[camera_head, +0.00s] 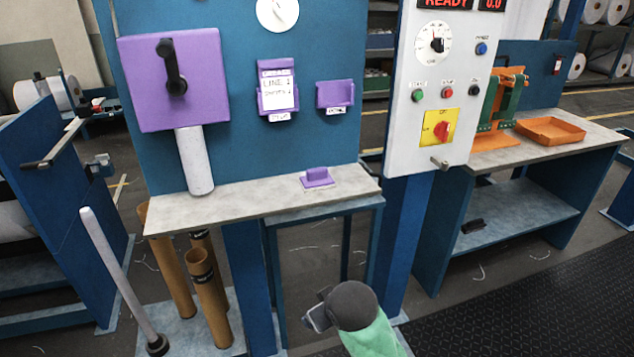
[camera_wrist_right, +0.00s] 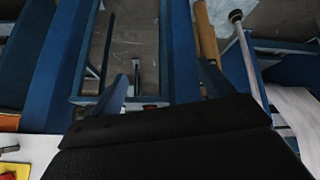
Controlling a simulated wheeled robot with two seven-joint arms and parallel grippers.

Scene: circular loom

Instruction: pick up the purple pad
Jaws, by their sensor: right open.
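The purple pad (camera_head: 317,177) is a small flat block with a raised grip on top. It lies on the narrow grey shelf (camera_head: 240,205) below the blue panel, towards the shelf's right end. My right gripper (camera_head: 316,317) is in front of the shelf and lower than it, apart from the pad. In the right wrist view its two fingers (camera_wrist_right: 163,82) stand wide apart with nothing between them. The pad cannot be made out in the right wrist view. My left gripper is not in view.
Purple holders (camera_head: 335,94) and a purple box with a black handle (camera_head: 173,80) are on the panel above the shelf. A white control panel (camera_head: 437,80) stands to the right. Brown tubes (camera_head: 207,290) stand under the shelf. The shelf around the pad is clear.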

